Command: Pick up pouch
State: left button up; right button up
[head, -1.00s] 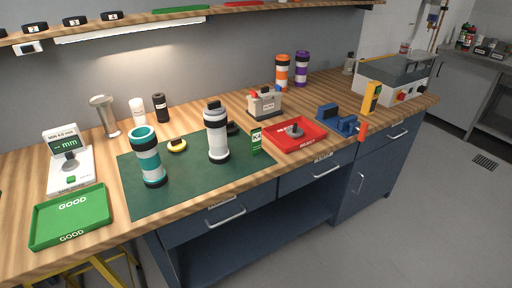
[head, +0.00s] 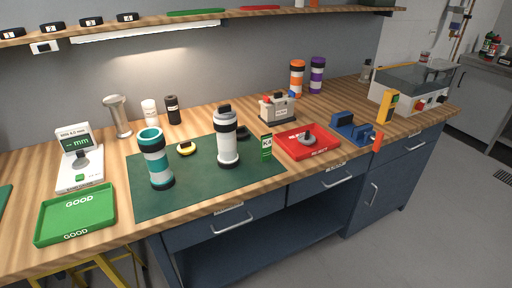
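I cannot pick out a pouch for certain. A small green and white upright packet or card (head: 266,147) stands at the right part of the dark green mat (head: 200,190); whether it is a pouch I cannot tell. A white tube with dark bands (head: 227,140) and a teal and white tube (head: 156,160) stand upright on the same mat. A yellow ring-like piece (head: 186,148) lies between them. Neither of my grippers shows in the head view.
A green tray (head: 76,222) and a scale-like gauge (head: 79,160) are at the left. A red tray (head: 322,148) holds a grey part. A blue vise (head: 350,127) and a boxy machine (head: 415,92) stand right. Floor in front of the cabinets is clear.

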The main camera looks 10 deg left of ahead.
aim_at(267, 140)
jog(key=i+l+u, duration=0.2)
jog(key=u, duration=0.2)
jog(key=i+l+u, duration=0.1)
jog(key=l+u, duration=0.75)
jog(key=i+l, duration=0.05)
